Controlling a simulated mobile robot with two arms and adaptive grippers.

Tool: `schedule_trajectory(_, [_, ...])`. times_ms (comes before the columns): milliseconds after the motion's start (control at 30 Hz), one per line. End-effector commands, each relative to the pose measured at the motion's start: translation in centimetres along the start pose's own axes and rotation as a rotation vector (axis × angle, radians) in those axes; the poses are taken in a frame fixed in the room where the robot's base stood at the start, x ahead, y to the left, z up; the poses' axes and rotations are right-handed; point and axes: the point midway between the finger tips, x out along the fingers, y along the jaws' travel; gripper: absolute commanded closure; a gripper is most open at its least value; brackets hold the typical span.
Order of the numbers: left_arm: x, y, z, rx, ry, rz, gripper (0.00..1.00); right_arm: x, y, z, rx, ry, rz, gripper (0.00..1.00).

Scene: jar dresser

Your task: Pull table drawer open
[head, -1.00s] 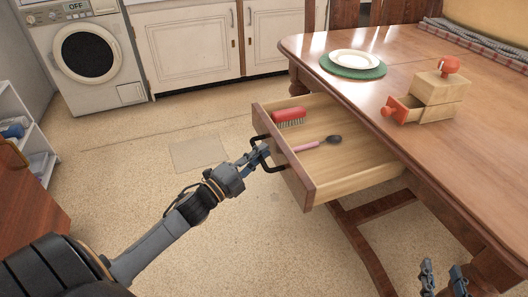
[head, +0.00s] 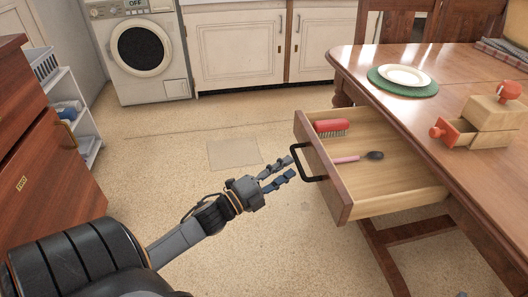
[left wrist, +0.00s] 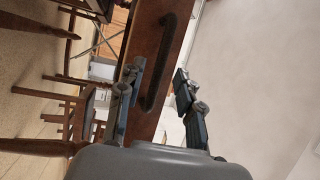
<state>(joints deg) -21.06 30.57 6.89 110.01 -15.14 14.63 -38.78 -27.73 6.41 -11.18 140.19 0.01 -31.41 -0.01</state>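The table drawer (head: 385,185) stands pulled out from the wooden table (head: 440,110), with its inside in plain view. Its black bow handle (head: 307,163) is on the drawer front. My left gripper (head: 284,168) is open, just left of the handle and apart from it. In the left wrist view the dark handle (left wrist: 163,65) shows beyond the open fingers (left wrist: 158,85). Inside the drawer lie a red brush (head: 331,127) and a pink-handled spoon (head: 358,157). My right gripper is not clearly visible; only a small bit of something shows at the bottom edge of the head view.
On the table are a white plate (head: 404,75) on a green mat (head: 380,84) and a small wooden box (head: 492,117) with a little open drawer. A reddish dresser (head: 45,170) stands at the left. The floor left of the drawer is clear.

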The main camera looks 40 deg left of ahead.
Motion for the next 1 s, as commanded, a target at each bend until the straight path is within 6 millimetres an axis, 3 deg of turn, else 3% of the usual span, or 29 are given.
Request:
schedule_trajectory(200, [-4.6, 0.2, 0.0, -0.001, -0.003, 0.004, 0.64, 0.0, 0.0, 0.0, 0.000, 0.000, 0.000, 0.60])
schedule_trajectory(400, [-7.3, 0.1, 0.1, 0.000, -0.003, 0.003, 0.64, 0.0, 0.0, 0.0, 0.000, 0.000, 0.000, 0.60])
schedule_trajectory(1000, [-8.1, 0.0, 0.1, 0.000, -0.002, 0.001, 0.64, 0.0, 0.0, 0.0, 0.000, 0.000, 0.001, 0.60])
